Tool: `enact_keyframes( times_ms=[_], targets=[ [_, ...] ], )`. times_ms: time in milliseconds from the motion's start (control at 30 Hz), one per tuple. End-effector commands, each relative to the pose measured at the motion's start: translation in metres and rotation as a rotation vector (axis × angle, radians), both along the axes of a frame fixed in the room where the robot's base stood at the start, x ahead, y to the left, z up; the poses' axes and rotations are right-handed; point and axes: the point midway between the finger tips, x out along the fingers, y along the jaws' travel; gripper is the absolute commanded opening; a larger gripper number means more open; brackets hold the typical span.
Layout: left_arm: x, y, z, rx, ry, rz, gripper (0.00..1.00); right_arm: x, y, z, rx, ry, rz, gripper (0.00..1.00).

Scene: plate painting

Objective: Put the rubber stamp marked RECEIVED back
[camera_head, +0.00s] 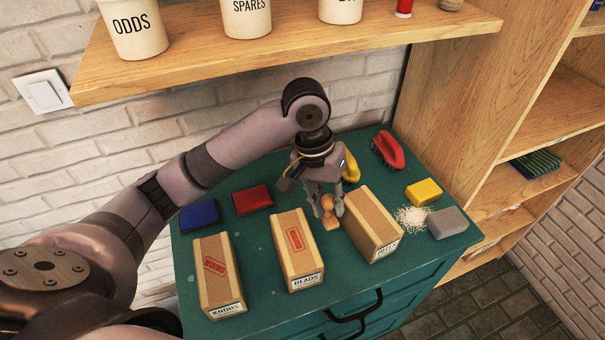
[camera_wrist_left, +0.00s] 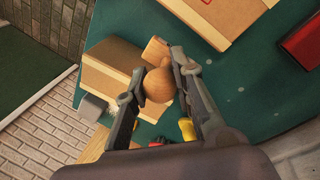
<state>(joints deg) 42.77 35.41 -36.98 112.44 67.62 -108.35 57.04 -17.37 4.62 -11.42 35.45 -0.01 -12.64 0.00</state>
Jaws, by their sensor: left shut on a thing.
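The wooden stamp (camera_head: 328,212) has a rounded tan handle and stands at the teal cabinet top, between two boxes; its marking is hidden. My left gripper (camera_head: 327,203) points down and is shut on its handle. In the left wrist view the stamp's round handle (camera_wrist_left: 160,84) sits between the two fingers (camera_wrist_left: 158,76). I cannot tell whether the stamp touches the surface. A red ink pad (camera_head: 253,199) and a blue one (camera_head: 198,215) lie to the left.
Boxes labelled KNOBS (camera_head: 217,270) and BEADS (camera_head: 297,250) bear red prints; a third box (camera_head: 371,222) stands close right of the gripper. A red brush (camera_head: 387,150), yellow block (camera_head: 423,192), grey block (camera_head: 447,223) and pale grains (camera_head: 411,218) lie right. A shelf (camera_head: 290,50) overhangs behind.

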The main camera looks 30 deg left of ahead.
Motion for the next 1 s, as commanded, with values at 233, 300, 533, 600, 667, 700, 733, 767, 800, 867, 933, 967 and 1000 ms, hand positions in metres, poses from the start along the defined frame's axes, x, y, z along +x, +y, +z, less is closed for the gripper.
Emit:
enact_keyframes(
  times_ms=[233,300,533,600,667,700,733,767,800,867,933,967,1000],
  targets=[
    [0.047,0.052,0.003,0.001,0.001,0.007,0.05,-0.008,0.000,0.013,-0.001,0.012,0.000,0.40],
    [0.059,0.066,0.004,0.001,0.000,0.006,0.05,-0.005,0.000,0.016,-0.001,0.008,0.000,0.40],
    [0.097,0.108,0.003,-0.001,0.000,0.005,0.05,0.008,0.001,0.027,0.002,-0.012,0.000,0.40],
    [0.105,0.117,0.003,-0.001,-0.001,0.003,0.05,0.008,0.001,0.029,0.002,-0.013,0.001,0.40],
    [0.105,0.119,-0.005,0.000,0.004,-0.001,0.05,0.008,0.001,0.031,0.001,-0.012,0.001,0.40],
    [0.105,0.118,-0.011,0.000,0.003,-0.002,0.05,0.008,0.001,0.032,0.001,-0.012,0.001,0.40],
    [0.105,0.118,-0.014,0.000,0.003,-0.002,0.05,0.008,0.001,0.033,0.002,-0.012,0.001,0.40],
    [0.105,0.118,-0.016,0.000,0.002,-0.001,0.05,0.008,0.001,0.033,0.002,-0.012,0.001,0.40],
    [0.105,0.118,-0.019,0.000,0.000,-0.001,0.05,0.008,0.001,0.033,0.002,-0.012,0.001,0.40],
    [0.105,0.118,-0.023,0.000,0.000,0.000,0.05,0.007,0.001,0.034,0.002,-0.011,0.001,0.40],
    [0.105,0.118,-0.032,-0.001,0.002,0.000,0.05,0.007,0.001,0.038,0.002,-0.010,0.001,0.40],
    [0.104,0.118,-0.038,0.000,0.004,-0.001,0.05,0.006,0.001,0.039,0.002,-0.010,0.001,0.40],
    [0.104,0.118,-0.045,0.000,0.004,-0.001,0.05,0.006,0.001,0.041,0.002,-0.009,0.001,0.40]
  ],
)
